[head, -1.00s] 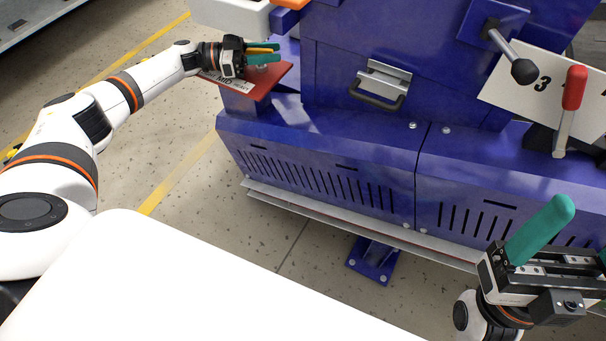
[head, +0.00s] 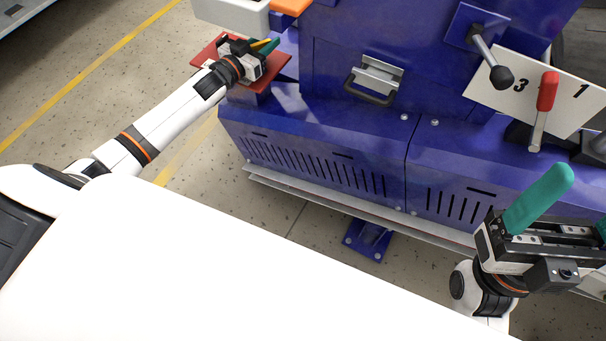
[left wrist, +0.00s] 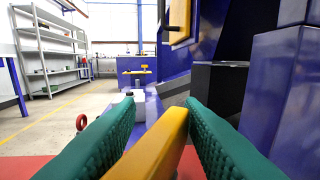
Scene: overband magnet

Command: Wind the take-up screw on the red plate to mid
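The red plate (head: 212,52) sticks out from the left end of the blue machine. My left gripper (head: 268,46) is over it, with a yellow bar (head: 261,45) between its green fingers. In the left wrist view, the yellow bar (left wrist: 160,145) runs lengthwise between the two fingers (left wrist: 160,108); gaps show beside it towards the tips, so the fingers are open around it. Red surface shows below on both sides. The screw itself and any mark on the plate are hidden by my gripper and wrist. My right gripper (head: 580,215) is open and empty at the lower right.
The blue machine (head: 310,135) fills the middle, with a metal handle (head: 376,80), a black-knobbed lever (head: 490,60) and a red-handled lever (head: 545,105) by a numbered white plate (head: 510,92). A light grey box (head: 232,12) stands close behind the red plate. Open floor lies left.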

